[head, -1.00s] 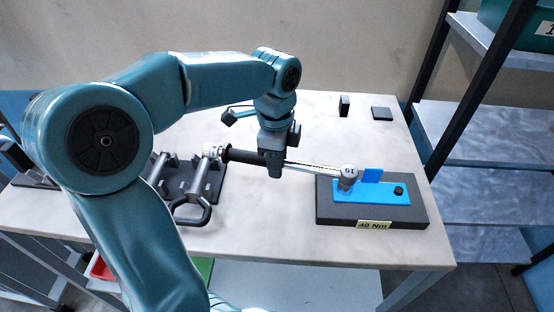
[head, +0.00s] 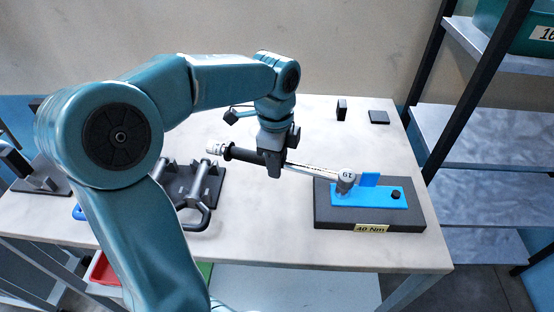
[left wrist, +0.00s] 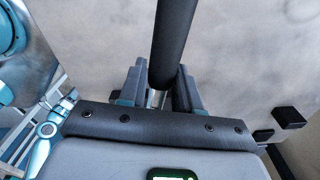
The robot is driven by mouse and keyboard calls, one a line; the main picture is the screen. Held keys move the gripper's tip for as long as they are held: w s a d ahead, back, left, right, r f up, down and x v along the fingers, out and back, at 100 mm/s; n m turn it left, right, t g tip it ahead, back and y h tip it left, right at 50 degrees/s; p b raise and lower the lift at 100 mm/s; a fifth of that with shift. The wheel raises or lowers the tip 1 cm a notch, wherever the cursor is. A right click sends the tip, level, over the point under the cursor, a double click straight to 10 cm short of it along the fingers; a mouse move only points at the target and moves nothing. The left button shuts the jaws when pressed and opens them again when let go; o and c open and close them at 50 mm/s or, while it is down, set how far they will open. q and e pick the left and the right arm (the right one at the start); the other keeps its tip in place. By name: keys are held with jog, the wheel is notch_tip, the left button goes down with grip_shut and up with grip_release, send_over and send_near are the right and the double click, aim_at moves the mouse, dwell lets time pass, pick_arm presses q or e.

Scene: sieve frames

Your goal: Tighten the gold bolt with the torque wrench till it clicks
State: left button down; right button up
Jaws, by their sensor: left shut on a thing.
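My left gripper (head: 272,168) is shut on the black grip of the torque wrench (head: 318,169). The wrench lies nearly level above the table, its knurled end to the left and its head, marked 19, to the right. The head stands over the left part of a blue plate (head: 372,196) on a dark block (head: 330,215) labelled 40 Nm. The gold bolt does not show; the wrench head covers that spot. In the left wrist view the black grip (left wrist: 174,40) runs between the two fingers (left wrist: 158,95). My right gripper is not in view.
A dark bolt (head: 396,194) stands at the plate's right end, and a blue tab (head: 369,179) rises beside the wrench head. A dark rack (head: 212,185) with grey parts lies left. A shelf unit (head: 475,130) stands right.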

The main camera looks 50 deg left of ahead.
pick_arm(q)
jog(key=shift+w+r, duration=0.1)
jog(key=shift+w+a+m+p, duration=0.4)
jog(key=shift+w+m+p, duration=0.05)
jog(key=shift+m, duration=0.05)
jog(key=shift+w, duration=0.2)
dwell(0.4)
jog(key=shift+w+a+m+p, duration=0.25)
jog(key=shift+w+m+p, duration=0.15)
jog(key=shift+m, duration=0.1)
jog(key=shift+w, duration=0.1)
jog(key=shift+s, duration=0.2)
jog(key=shift+s+d, duration=0.2)
jog(key=shift+s, duration=0.05)
dwell(0.3)
